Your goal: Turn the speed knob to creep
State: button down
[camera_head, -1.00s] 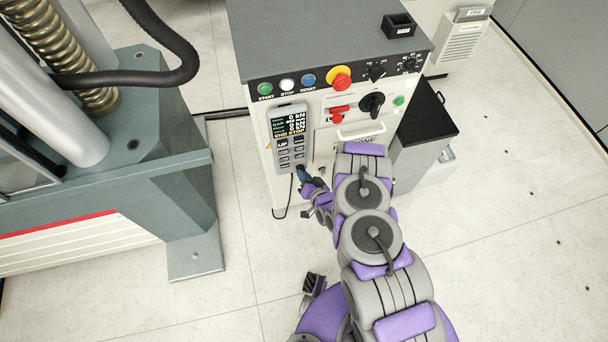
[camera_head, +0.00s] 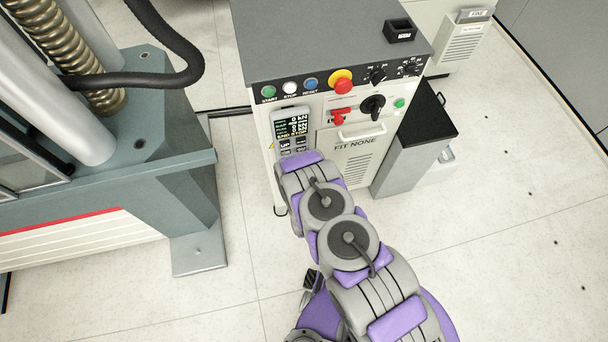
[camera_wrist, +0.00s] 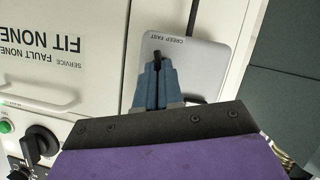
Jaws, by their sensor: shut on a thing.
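The speed knob (camera_wrist: 157,54) is a small black knob on the grey handset (camera_wrist: 208,68) in the wrist view, beside an upside-down "CREEP FAST" label. My gripper (camera_wrist: 157,68) has its blue fingers shut on the knob. The fingers cover most of it, and I cannot tell which word it points to. In the head view the handset (camera_head: 291,124), with its display and buttons, hangs on the front of the control cabinet. My arm hides its lower part, the knob and my gripper there.
The control cabinet (camera_head: 345,165) carries a red emergency stop (camera_head: 342,84), a black rotary switch (camera_head: 372,106) and a drawer handle (camera_head: 360,132) right of the handset. The testing machine (camera_head: 185,195) stands at left. The floor between is clear.

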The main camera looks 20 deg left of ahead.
jog(key=n, duration=0.1)
jog(key=n+t+h, duration=0.1)
jog(key=n, duration=0.1)
jog(key=shift+s+a+f+t+h, duration=0.2)
jog(key=shift+t+h, duration=0.1)
jog(key=shift+n, duration=0.3)
dwell(0.4)
jog(key=c, duration=1.3)
grip_release()
jog(key=shift+a, duration=0.1)
jog(key=p+v, duration=0.4)
jog(key=v, duration=1.3)
jog(key=shift+s+f+p, duration=0.15)
jog(key=shift+p, duration=0.25)
